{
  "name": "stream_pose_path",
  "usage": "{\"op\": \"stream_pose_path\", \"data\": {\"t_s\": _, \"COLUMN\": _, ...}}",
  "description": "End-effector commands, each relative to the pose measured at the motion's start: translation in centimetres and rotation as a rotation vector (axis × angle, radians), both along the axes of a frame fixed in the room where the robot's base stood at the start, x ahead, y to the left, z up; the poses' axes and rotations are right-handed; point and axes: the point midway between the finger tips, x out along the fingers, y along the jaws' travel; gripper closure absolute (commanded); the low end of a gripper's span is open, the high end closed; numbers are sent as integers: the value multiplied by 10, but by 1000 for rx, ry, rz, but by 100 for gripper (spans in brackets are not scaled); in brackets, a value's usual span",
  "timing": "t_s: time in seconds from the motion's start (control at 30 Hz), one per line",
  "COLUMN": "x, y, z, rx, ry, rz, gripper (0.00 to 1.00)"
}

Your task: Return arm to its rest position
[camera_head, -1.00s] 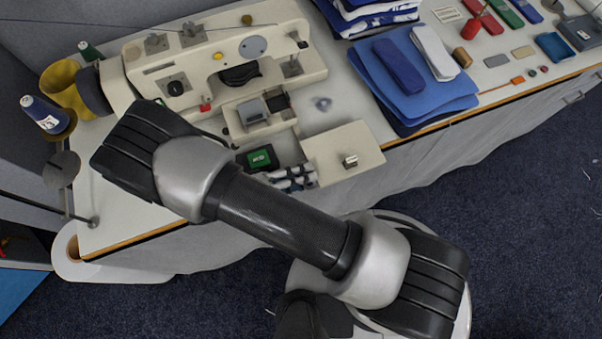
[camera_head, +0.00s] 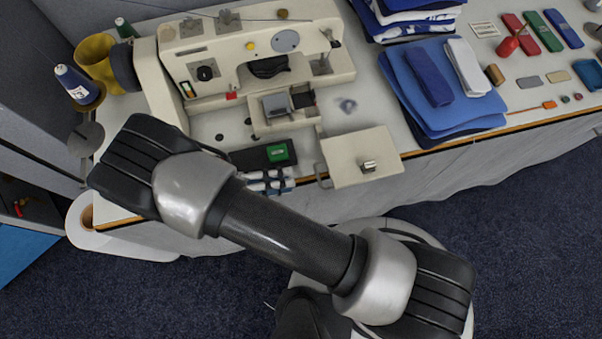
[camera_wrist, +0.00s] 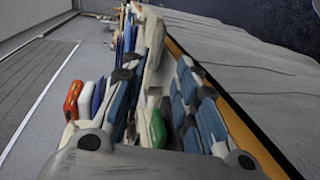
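My gripper shows in the head view (camera_head: 268,182) as a small striped blue, white and dark part just beyond my forearm link, by the table's front edge. My arm hides part of it. In the wrist view my gripper (camera_wrist: 157,68) has its blue-grey fingers with dark joints standing apart, with nothing seen held between them. A green box (camera_head: 278,152) lies on a dark tray close beyond the gripper; it also shows in the wrist view (camera_wrist: 158,130). My arm lies across the lower part of the head view.
A cream sewing machine (camera_head: 215,55) stands behind the gripper. A cream plate (camera_head: 358,157) juts at the front edge. A yellow cup (camera_head: 95,60) and blue thread spool (camera_head: 75,85) stand at left. Blue folded cloth (camera_head: 440,85) lies to the right. Floor is open at lower right.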

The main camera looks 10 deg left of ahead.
Motion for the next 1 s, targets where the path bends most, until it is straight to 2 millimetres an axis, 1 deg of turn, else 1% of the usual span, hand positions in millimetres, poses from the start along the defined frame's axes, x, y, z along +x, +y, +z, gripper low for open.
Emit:
{"op": "stream_pose_path", "data": {"t_s": 0.03, "x": -2, "y": 8, "z": 1, "rx": 1, "ry": -2, "rz": 3, "gripper": 72}}
{"op": "stream_pose_path", "data": {"t_s": 0.07, "x": -4, "y": 11, "z": 2, "rx": 2, "ry": -1, "rz": 3, "gripper": 72}}
{"op": "stream_pose_path", "data": {"t_s": 0.2, "x": -8, "y": 20, "z": 4, "rx": 0, "ry": -1, "rz": 0, "gripper": 72}}
{"op": "stream_pose_path", "data": {"t_s": 0.83, "x": -8, "y": 21, "z": 6, "rx": 1, "ry": 1, "rz": -2, "gripper": 72}}
{"op": "stream_pose_path", "data": {"t_s": 0.93, "x": -3, "y": 20, "z": 14, "rx": 22, "ry": 21, "rz": -27, "gripper": 72}}
{"op": "stream_pose_path", "data": {"t_s": 1.0, "x": 5, "y": 16, "z": 28, "rx": 60, "ry": 55, "rz": -68, "gripper": 72}}
